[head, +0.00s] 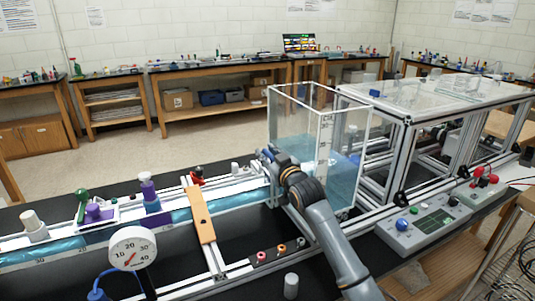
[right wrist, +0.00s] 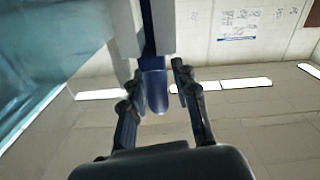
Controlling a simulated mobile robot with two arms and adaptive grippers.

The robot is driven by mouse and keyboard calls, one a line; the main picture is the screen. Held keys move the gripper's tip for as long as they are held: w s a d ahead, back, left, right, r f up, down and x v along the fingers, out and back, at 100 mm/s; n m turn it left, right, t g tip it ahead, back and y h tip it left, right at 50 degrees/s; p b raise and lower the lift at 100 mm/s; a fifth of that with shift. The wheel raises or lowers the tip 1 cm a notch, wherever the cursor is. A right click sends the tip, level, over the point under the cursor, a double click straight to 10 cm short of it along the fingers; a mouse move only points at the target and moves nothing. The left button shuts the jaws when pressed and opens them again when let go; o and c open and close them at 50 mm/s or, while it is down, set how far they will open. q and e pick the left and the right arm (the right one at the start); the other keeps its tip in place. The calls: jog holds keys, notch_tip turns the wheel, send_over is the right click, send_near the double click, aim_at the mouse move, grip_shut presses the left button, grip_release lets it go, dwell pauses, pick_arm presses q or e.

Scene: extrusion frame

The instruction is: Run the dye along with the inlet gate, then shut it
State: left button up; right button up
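My right gripper (head: 268,156) is at the left wall of the clear water tank (head: 300,110), where the flume channel (head: 225,196) meets it. In the right wrist view its fingers (right wrist: 158,92) are apart, one on each side of a blue handle-like piece (right wrist: 155,90) below a pale upright bar. Gaps show beside the piece. It may belong to the inlet gate; I cannot tell for sure. A purple bottle-like part (head: 149,192) stands over the channel, perhaps the dye holder. I see no dye streak in the water. My left gripper is not in view.
A round dial gauge (head: 132,249) stands before the channel. A wooden bar (head: 199,213) crosses it. A small grey cylinder (head: 291,286) stands on the black bench top. A control box (head: 430,222) is at right, beside the extrusion frame (head: 407,150).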

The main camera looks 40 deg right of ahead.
grip_shut()
notch_tip(320, 180, up, 2)
jog(key=shift+r+p, duration=0.2)
jog(key=shift+p, duration=0.95)
jog(key=shift+o, duration=1.9)
grip_release()
jog(key=shift+f, duration=0.1)
jog(key=shift+d, duration=0.1)
jog(key=shift+f, duration=0.1)
